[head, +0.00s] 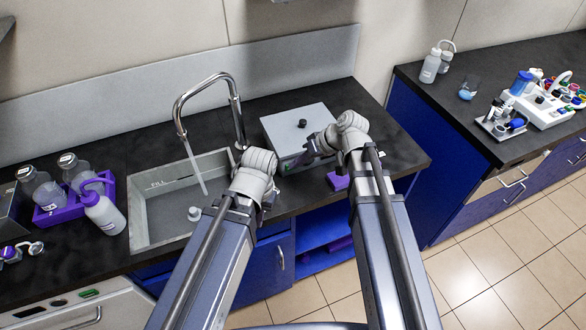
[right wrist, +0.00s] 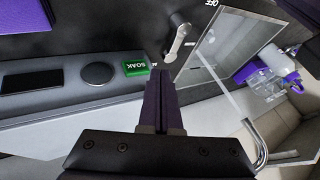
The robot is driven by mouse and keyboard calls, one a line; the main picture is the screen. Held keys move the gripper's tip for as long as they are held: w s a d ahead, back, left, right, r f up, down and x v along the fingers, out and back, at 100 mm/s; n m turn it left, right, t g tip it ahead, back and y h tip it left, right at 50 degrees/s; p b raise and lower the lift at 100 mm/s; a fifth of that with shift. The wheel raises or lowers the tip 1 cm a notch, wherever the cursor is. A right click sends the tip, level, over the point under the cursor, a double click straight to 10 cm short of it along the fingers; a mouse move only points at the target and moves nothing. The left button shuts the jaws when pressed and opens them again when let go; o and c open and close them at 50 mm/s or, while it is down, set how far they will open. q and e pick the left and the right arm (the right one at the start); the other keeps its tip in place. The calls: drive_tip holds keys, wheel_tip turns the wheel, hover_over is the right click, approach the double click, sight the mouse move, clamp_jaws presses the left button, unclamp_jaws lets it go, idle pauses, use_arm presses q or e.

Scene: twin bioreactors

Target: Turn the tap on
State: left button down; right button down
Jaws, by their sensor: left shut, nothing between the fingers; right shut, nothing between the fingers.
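The tap (head: 207,82) is a curved chrome spout behind the sink (head: 139,215). A pale, straight stream (head: 195,170) hangs from its mouth into the basin, and also shows in the right wrist view (right wrist: 222,80). A metal lever (right wrist: 178,42) stands by the lettering OFF in the right wrist view. My right gripper (right wrist: 162,82) is shut and empty, its tips a little short of the lever and a green SOAK label. In the head view it (head: 305,156) is by the grey box. My left gripper (head: 266,199) is shut at the sink's right side, its fingers mostly hidden.
A grey lidded box (head: 284,120) with a black knob stands right of the sink. A purple rack (head: 48,215) with bottles and a wash bottle (head: 103,212) stand to the left. A second counter (head: 450,115) carries glassware and instruments on the right.

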drive_tip(key=b+x, duration=0.6)
drive_tip(key=x, duration=0.2)
drive_tip(key=shift+f, duration=0.25)
drive_tip(key=shift+w+a+f, duration=0.1)
drive_tip(key=shift+a, duration=0.1)
drive_tip(key=shift+a+n, duration=0.4)
drive_tip(key=shift+a, duration=0.2)
